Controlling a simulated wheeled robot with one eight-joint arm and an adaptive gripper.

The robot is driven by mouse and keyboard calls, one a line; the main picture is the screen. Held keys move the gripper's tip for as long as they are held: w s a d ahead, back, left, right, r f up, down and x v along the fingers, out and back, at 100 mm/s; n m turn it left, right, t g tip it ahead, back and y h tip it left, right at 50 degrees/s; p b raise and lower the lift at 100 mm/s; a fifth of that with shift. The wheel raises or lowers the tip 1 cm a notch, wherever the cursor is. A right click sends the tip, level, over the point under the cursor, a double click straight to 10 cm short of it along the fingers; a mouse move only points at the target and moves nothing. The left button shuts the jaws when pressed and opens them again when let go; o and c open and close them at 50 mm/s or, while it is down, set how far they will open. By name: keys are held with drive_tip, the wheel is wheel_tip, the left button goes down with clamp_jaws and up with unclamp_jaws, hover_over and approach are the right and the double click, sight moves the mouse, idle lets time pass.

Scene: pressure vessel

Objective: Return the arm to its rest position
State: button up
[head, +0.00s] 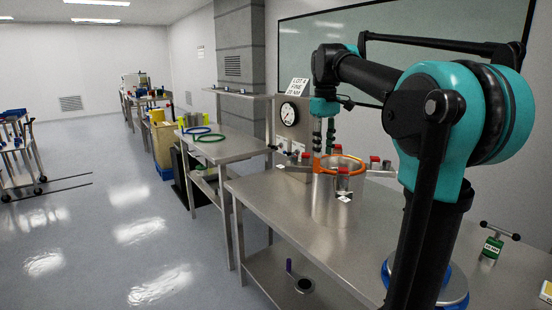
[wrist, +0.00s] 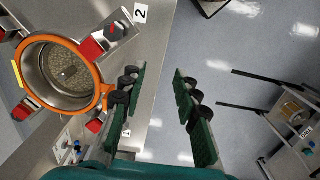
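My arm is teal and black and reaches over the steel bench (head: 270,205) from the right in the head view. My gripper (head: 324,146) hangs down close to the pressure vessel's top in that view. In the wrist view my gripper (wrist: 160,90) has its two green-padded fingers apart, with nothing between them. The steel pressure vessel (head: 330,208) stands open on the bench with an orange ring on its rim. The wrist view shows the vessel (wrist: 62,75) left of the fingers, its inside visible. Red-topped clamps (wrist: 92,47) sit around its rim.
A gauge (head: 290,114) and a lot sign (head: 299,86) stand behind the vessel. A green T-handled tool (head: 493,243) stands at the right. Another bench (head: 225,150) holds blue and green rings. A cart (head: 20,160) is at far left; the floor between is clear.

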drive_tip(key=s+d+f+m+t, duration=0.1)
drive_tip(key=s+f+m, duration=0.15)
drive_tip(key=f, duration=0.65)
drive_tip(key=s+d+f+m+t, duration=0.1)
drive_tip(key=s+f, duration=0.2)
drive_tip(key=f, duration=0.6)
drive_tip(key=s+d+f+m+t, duration=0.2)
drive_tip(key=s+f+m, duration=0.1)
drive_tip(key=s+f, duration=1.3)
wheel_tip(320, 180, down, 2)
drive_tip(key=shift+s+d+f, duration=0.1)
drive_tip(key=shift+s+d, duration=0.05)
drive_tip(key=shift+d, duration=0.05)
drive_tip(key=shift+m, duration=0.25)
